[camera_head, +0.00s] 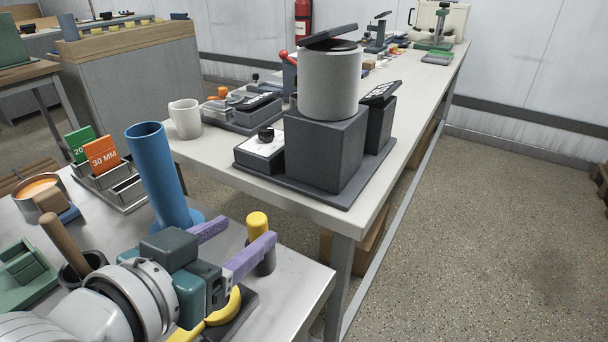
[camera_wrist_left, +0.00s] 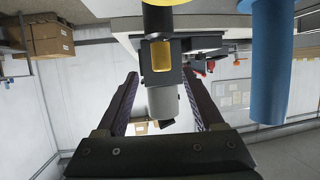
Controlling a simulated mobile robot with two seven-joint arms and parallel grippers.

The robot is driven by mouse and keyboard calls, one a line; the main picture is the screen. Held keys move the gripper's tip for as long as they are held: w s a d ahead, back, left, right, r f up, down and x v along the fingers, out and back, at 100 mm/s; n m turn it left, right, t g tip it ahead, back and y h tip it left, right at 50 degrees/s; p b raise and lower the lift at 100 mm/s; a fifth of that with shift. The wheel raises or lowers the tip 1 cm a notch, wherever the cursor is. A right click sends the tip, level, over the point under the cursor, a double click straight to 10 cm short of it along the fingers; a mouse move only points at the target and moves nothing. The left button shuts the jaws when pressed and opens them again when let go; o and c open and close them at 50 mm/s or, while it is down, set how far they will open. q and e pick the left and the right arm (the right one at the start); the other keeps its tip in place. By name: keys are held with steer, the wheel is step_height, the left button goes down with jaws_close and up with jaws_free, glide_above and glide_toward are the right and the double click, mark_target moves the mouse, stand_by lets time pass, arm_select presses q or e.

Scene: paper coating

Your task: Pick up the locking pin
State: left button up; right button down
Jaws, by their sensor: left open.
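The likely locking pin (camera_head: 257,222) has a yellow top and stands upright in a dark grey round holder (camera_head: 265,262) near the right edge of the metal table. My left gripper (camera_head: 249,230) is open, its two purple fingers level with the pin and pointing toward it. In the left wrist view, which looks upside down, the yellow part of the pin (camera_wrist_left: 161,56) is in line with the gap between the fingers (camera_wrist_left: 160,75). No contact shows. My right gripper is not in view.
A blue tube (camera_head: 157,175) stands close behind my left gripper. A yellow curved part (camera_head: 226,304) lies below the fingers. A long white table (camera_head: 224,150) beyond holds a dark box with a grey cylinder (camera_head: 330,85) and a white mug (camera_head: 185,119).

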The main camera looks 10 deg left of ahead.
mark_target(252, 229)
arm_select(q)
steer(key=x, duration=0.2)
steer(key=b+x, duration=0.1)
steer(key=x, duration=0.2)
steer(key=shift+w+a+f, duration=0.1)
steer(key=shift+w+f, duration=0.1)
steer(key=shift+f, duration=0.15)
jaws_close()
